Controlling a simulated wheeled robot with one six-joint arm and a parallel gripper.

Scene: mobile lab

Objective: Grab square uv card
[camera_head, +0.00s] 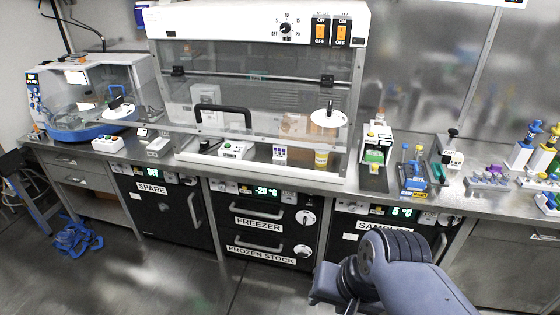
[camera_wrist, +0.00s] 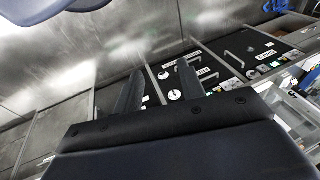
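A small white square card with purple markings (camera_head: 279,153) stands on the floor of the clear-fronted hood, right of centre. It looks like the square uv card, but it is too small to be sure. My gripper (camera_wrist: 160,82) shows two dark fingers spread apart with nothing between them. In the head view my arm is low at the right, in front of the sample fridge, well below and apart from the card. The fingertips are hard to make out there. The card cannot be made out in the wrist view.
The hood (camera_head: 260,85) has a transparent front panel over its interior. A white box with a green button (camera_head: 236,150) and a yellow-labelled cup (camera_head: 321,159) flank the card. A centrifuge-like machine (camera_head: 85,95) stands left; racks and pipettes (camera_head: 487,180) stand right. The floor is mostly clear.

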